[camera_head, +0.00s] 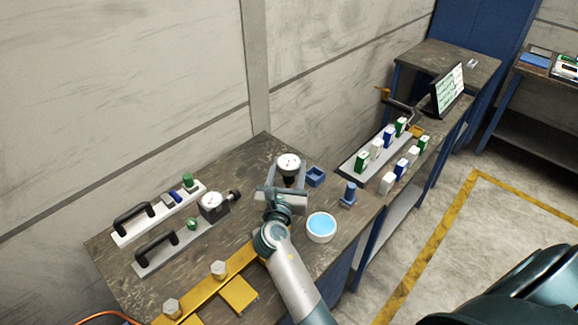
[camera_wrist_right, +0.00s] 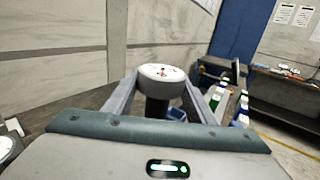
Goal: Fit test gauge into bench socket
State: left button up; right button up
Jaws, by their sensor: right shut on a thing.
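The test gauge (camera_head: 289,164) has a round white dial on a dark stem and stands upright near the back edge of the bench. My right gripper (camera_head: 289,175) is shut on it, one finger on each side. In the right wrist view the gauge (camera_wrist_right: 162,73) sits between the fingers of the gripper (camera_wrist_right: 160,88), dial up. The foot of its stem is hidden, so I cannot tell whether it touches the bench. A small blue square open holder (camera_head: 315,177), possibly the socket, is just right of the gauge and also shows behind it in the wrist view (camera_wrist_right: 178,114). My left gripper is not in view.
A yellow bracket (camera_head: 238,292) lies in front. The wall (camera_head: 130,90) is behind.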

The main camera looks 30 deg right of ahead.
aim_at(288, 185)
jog(key=shift+f+b, duration=1.65)
jog(key=shift+f, duration=0.9)
jog(key=shift+p, duration=0.65)
jog(key=shift+f+b, duration=1.2)
jog(key=shift+f, duration=0.45)
dwell(0.6)
jog(key=shift+r, duration=0.15)
jog(key=shift+r+p, duration=1.1)
jog(key=shift+p, duration=0.25)
jog(key=shift+p, duration=0.3)
dwell(0.8)
